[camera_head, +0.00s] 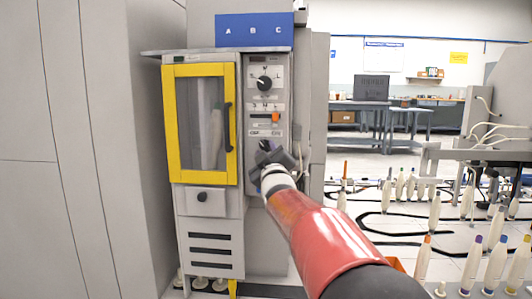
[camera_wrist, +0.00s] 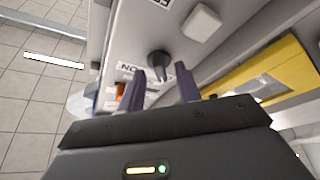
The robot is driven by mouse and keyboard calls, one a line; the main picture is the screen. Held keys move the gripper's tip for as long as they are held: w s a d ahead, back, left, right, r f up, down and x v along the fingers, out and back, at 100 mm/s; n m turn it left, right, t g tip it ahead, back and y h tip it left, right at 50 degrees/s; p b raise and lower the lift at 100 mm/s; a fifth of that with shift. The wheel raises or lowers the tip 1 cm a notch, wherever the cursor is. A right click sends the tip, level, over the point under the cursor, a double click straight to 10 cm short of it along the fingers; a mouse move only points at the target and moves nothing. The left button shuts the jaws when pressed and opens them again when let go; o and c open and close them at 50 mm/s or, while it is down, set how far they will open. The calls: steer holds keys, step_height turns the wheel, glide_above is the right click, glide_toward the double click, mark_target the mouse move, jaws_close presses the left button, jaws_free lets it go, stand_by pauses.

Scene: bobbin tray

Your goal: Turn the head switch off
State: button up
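The machine's grey control panel (camera_head: 256,131) carries a black rotary knob (camera_head: 264,83) near the top and a small orange switch (camera_head: 275,117) lower down. My gripper (camera_head: 267,147) is at the lower part of this panel and covers some of it. In the wrist view my gripper (camera_wrist: 160,70) is open, its two dark fingers apart. A black knob (camera_wrist: 160,62) shows between and just beyond the fingertips; I cannot tell whether they touch it. An orange part (camera_wrist: 123,92) lies left of the left finger, near an "ON" label (camera_wrist: 128,70). No label naming the head switch is readable.
A yellow-framed door (camera_head: 174,125) stands left of the panel, with a handle on its right side. A pale square button (camera_wrist: 202,22) is near the knob in the wrist view. Several bobbins (camera_head: 472,263) stand at the right. Open floor lies behind.

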steer(key=v, duration=0.6)
steer(key=shift+s+b, duration=0.3)
steer(key=shift+b, duration=0.1)
steer(key=shift+d+f, duration=0.1)
steer(key=shift+f, duration=0.05)
steer(key=s+d+f+m+g+h+p, duration=0.25)
steer(key=s+d+m+g+p, duration=0.2)
steer(key=s+d, duration=0.55)
steer(key=s+d+f+m+g+p, duration=0.1)
steer(key=s+d+f+m+g, duration=0.1)
steer(key=s, duration=0.7)
steer(key=s+d+f+m+g+h+p, duration=0.1)
steer(key=s+d+f+g, duration=0.3)
steer(key=s, duration=0.6)
steer(key=s+d+f+m+g+h+p, duration=0.1)
steer(key=s+d+f+m+g+p, duration=0.1)
steer(key=s+f, duration=0.5)
steer(key=s+m+g+p, duration=0.1)
steer(key=s+g, duration=0.1)
steer(key=s, duration=0.1)
steer(key=shift+d+m+g, duration=0.35)
steer(key=shift+d, duration=0.05)
steer(key=shift+w, duration=0.1)
